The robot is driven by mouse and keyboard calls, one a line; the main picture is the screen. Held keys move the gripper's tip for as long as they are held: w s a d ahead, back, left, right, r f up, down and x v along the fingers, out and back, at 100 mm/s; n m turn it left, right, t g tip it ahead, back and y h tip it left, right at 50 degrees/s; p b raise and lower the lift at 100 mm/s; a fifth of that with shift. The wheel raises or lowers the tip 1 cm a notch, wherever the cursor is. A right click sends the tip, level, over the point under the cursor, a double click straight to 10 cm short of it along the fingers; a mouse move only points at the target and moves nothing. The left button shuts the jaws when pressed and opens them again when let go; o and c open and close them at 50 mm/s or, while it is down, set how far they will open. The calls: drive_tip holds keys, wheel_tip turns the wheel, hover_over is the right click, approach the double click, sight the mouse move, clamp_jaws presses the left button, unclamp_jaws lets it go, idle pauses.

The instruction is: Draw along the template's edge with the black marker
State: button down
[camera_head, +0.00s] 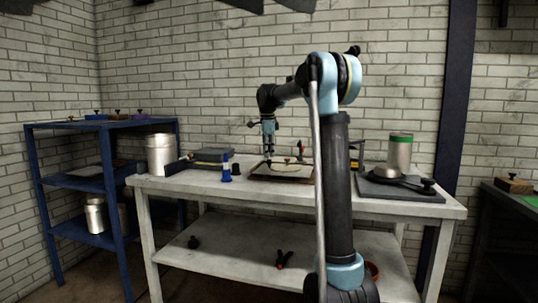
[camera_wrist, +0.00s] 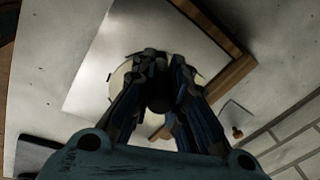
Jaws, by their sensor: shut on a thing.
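My gripper (camera_head: 268,148) points down over the work board (camera_head: 262,176) on the table. In the wrist view my gripper (camera_wrist: 160,66) is closed around a dark upright thing (camera_wrist: 158,98), which looks like the black marker. The fingers hide much of it, and I cannot tell whether its tip touches the surface. Below the fingers a pale round piece (camera_wrist: 121,82), probably the template, lies on a light sheet (camera_wrist: 92,75). The fingers cover part of its edge. The sheet lies within a wooden border (camera_wrist: 241,68).
A blue bottle-like thing (camera_head: 225,172) stands left of the board. A metal canister (camera_head: 160,154) and dark flat cases (camera_head: 212,156) are at the table's left. A small knobbed thing (camera_wrist: 237,132) lies beside the border.

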drive_tip(key=shift+r, duration=0.1)
drive_tip(key=shift+s+a+r, duration=0.1)
drive_tip(key=shift+s+r, duration=0.05)
drive_tip(key=shift+r, duration=0.85)
drive_tip(key=shift+s+r, duration=0.2)
drive_tip(key=shift+r, duration=0.75)
drive_tip(key=shift+s+a+r, duration=0.1)
drive_tip(key=shift+s+r, duration=0.05)
drive_tip(key=shift+r, duration=0.85)
drive_tip(key=s+d, duration=0.5)
drive_tip(key=d, duration=0.6)
drive_tip(key=shift+s+r, duration=0.2)
drive_tip(key=shift+r, duration=0.15)
drive_tip(key=shift+f, duration=3.1)
drive_tip(key=shift+f, duration=0.3)
